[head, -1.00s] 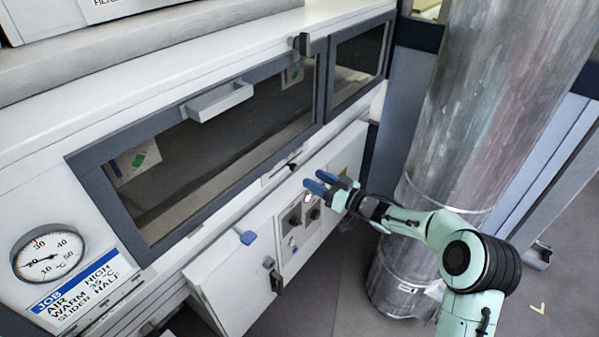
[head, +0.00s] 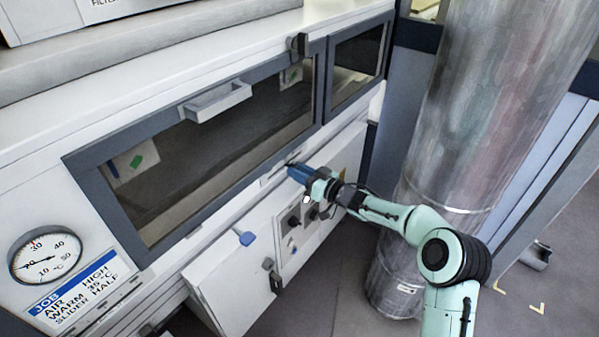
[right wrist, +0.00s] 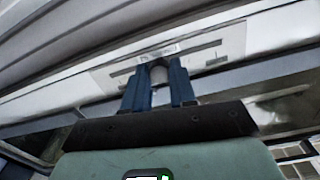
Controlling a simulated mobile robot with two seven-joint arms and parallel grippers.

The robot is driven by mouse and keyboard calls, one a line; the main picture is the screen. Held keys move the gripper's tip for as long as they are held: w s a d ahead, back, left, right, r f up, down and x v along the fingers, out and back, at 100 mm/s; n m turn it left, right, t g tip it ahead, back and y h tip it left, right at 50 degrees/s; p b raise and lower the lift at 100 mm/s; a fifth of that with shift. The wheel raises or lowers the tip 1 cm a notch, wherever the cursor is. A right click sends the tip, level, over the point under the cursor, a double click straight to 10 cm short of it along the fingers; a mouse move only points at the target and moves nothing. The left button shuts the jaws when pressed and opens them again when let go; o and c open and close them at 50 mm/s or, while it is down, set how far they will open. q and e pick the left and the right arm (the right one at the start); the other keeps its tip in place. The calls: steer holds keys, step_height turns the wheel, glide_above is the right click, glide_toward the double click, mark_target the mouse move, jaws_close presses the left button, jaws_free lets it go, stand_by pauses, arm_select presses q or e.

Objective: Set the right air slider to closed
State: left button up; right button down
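My right gripper (head: 297,172), with blue fingers, is at the slotted slider panel below the oven window in the head view. In the right wrist view my two fingers (right wrist: 160,68) reach to a pale panel (right wrist: 226,47) with dark slots. A rounded grey knob (right wrist: 158,74) shows between the fingers, nearly filling the gap. Whether the fingers press on it cannot be told. In the head view a small dark piece (head: 290,163) shows by the fingertips; the fingers hide most of the slider. My left gripper is not in view.
A dial thermometer (head: 44,256) and a job label (head: 84,288) are at lower left. A large metal duct (head: 470,110) stands right, close to my right arm.

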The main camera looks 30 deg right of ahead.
mark_target(269, 178)
steer(key=s+a, duration=0.1)
steer(key=a, duration=0.1)
steer(key=a+b, duration=0.1)
steer(key=a, duration=0.1)
steer(key=s+a+b, duration=0.1)
steer(key=a, duration=0.1)
steer(key=shift+s+a, duration=0.25)
steer(key=shift+s, duration=0.1)
steer(key=shift+a+f, duration=0.1)
steer(key=shift+a, duration=0.15)
steer(key=c, duration=0.9)
jaws_free()
steer(key=shift+s, duration=0.1)
steer(key=shift+s+d, duration=0.15)
steer(key=shift+s, duration=0.05)
steer(key=p+v, duration=0.1)
steer(key=v, duration=1.2)
